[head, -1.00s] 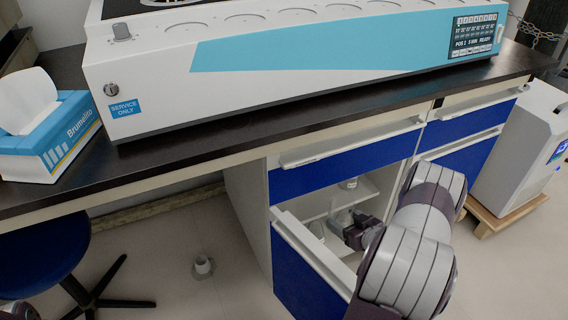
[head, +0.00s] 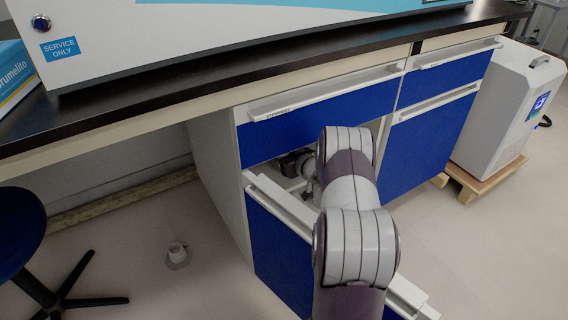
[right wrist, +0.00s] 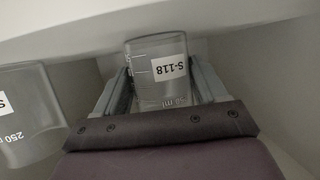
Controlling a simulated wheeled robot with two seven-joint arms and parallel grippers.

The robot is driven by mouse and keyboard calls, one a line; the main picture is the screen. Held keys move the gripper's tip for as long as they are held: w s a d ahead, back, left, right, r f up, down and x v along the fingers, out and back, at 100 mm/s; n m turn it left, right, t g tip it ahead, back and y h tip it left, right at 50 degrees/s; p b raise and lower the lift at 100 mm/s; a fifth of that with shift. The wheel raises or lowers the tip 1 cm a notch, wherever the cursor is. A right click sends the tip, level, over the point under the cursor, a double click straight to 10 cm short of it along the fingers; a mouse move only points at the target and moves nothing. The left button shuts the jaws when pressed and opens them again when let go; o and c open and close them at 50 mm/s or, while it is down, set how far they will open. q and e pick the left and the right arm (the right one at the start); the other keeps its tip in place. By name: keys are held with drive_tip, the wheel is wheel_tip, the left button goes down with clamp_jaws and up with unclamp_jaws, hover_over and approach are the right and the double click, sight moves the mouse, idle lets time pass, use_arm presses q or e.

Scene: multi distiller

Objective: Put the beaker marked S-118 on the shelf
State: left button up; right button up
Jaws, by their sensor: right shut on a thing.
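The beaker marked S-118 (right wrist: 158,70) is clear glass, and its label reads upside down in the right wrist view. My right gripper (right wrist: 160,92) is shut on it, with one finger on each side. In the head view my right gripper (head: 297,165) is inside the cabinet opening below the top blue drawer (head: 320,120). My arm hides most of the opening, and the held beaker cannot be made out there. A shelf surface cannot be clearly picked out now. My left gripper is not in view.
Another glass beaker (right wrist: 28,105), marked 250 ml, stands left of the held one. A pulled-out blue drawer front (head: 275,245) with a pale top edge is below the opening. A small pale container (head: 177,252) is on the floor. A stool (head: 22,230) stands left.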

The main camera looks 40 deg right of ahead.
drive_tip(key=o, duration=1.3)
drive_tip(key=shift+s, duration=0.1)
drive_tip(key=shift+r, duration=0.25)
drive_tip(key=p+v, duration=0.6)
drive_tip(key=v, duration=0.6)
drive_tip(key=shift+a+f, duration=0.1)
